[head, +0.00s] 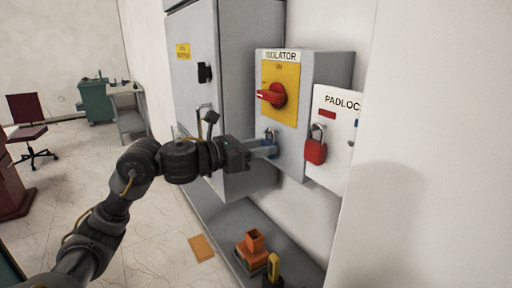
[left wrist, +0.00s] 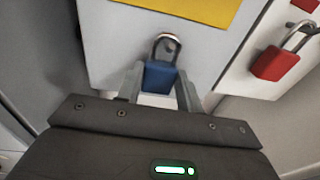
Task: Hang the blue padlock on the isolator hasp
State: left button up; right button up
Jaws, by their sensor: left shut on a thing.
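The grey isolator box (head: 309,110) has a yellow plate (head: 291,107) and a red rotary handle (head: 272,95). My left gripper (head: 268,148) reaches to the lower front of this box. In the left wrist view the gripper (left wrist: 160,88) is shut on the body of the blue padlock (left wrist: 160,76). The padlock is upright, its metal shackle up, just below the yellow plate (left wrist: 195,9). In the head view the blue padlock (head: 270,138) is small and partly hidden by the fingers. I cannot make out the hasp or whether the shackle passes through it. My right gripper is not in view.
A padlock board (head: 337,118) right of the isolator holds a red padlock (head: 316,150), which also shows in the left wrist view (left wrist: 273,63). A tall grey cabinet (head: 232,55) stands to the left. An orange object (head: 254,241) and a yellow-black tool (head: 273,269) are below.

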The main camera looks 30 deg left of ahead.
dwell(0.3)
pick_arm(q)
jog(key=o, duration=1.1)
jog(key=b+v, duration=0.4)
jog(key=v, duration=0.6)
jog(key=shift+s+a+b, duration=0.2)
jog(key=shift+s+b, duration=0.15)
jog(key=shift+b, duration=0.05)
